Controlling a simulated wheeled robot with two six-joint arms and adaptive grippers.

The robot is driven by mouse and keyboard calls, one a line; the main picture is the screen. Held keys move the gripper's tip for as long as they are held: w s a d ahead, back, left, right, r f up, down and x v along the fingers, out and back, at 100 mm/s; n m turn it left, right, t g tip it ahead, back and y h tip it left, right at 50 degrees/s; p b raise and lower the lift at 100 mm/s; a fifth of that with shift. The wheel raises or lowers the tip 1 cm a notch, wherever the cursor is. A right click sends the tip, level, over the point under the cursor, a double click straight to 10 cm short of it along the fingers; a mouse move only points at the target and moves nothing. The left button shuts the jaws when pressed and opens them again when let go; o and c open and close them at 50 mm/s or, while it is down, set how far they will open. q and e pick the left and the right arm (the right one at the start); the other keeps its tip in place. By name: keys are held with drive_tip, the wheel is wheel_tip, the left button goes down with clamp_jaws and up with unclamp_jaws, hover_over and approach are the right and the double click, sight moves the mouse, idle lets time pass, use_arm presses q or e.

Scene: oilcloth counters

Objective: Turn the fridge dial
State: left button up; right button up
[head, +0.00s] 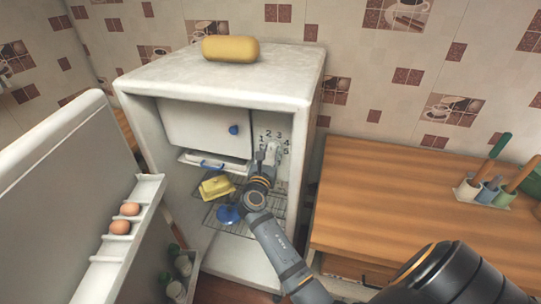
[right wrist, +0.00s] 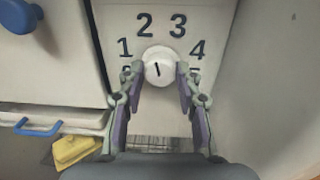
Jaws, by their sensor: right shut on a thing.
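The fridge dial (right wrist: 158,66) is a round white knob with a short black mark, on the fridge's inner right wall. The mark stands nearly upright, its top leaning slightly left, under the gap between the numbers 2 and 3. The numbers 1 to 4 show clearly; the lower ones are partly hidden by the fingers. My right gripper (right wrist: 159,73) is shut on the dial, one finger on each side. In the head view my right gripper (head: 267,157) reaches into the open fridge (head: 220,83) and partly covers the dial. My left gripper is not in view.
The open fridge door (head: 55,185) stands at left, with eggs (head: 125,218) on its shelf. A freezer flap with a blue knob (head: 233,129), a yellow block (head: 216,187) and wire racks are near my arm. A wooden counter (head: 420,200) stands at right.

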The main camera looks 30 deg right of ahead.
drive_tip(key=m+b, duration=0.3)
drive_tip(key=m, duration=0.1)
drive_tip(key=shift+f+m, duration=0.15)
drive_tip(key=shift+m, duration=0.25)
drive_tip(key=shift+m+b, duration=0.65)
drive_tip(key=shift+m, duration=0.45)
drive_tip(key=o, duration=1.1)
drive_tip(key=shift+o, duration=0.2)
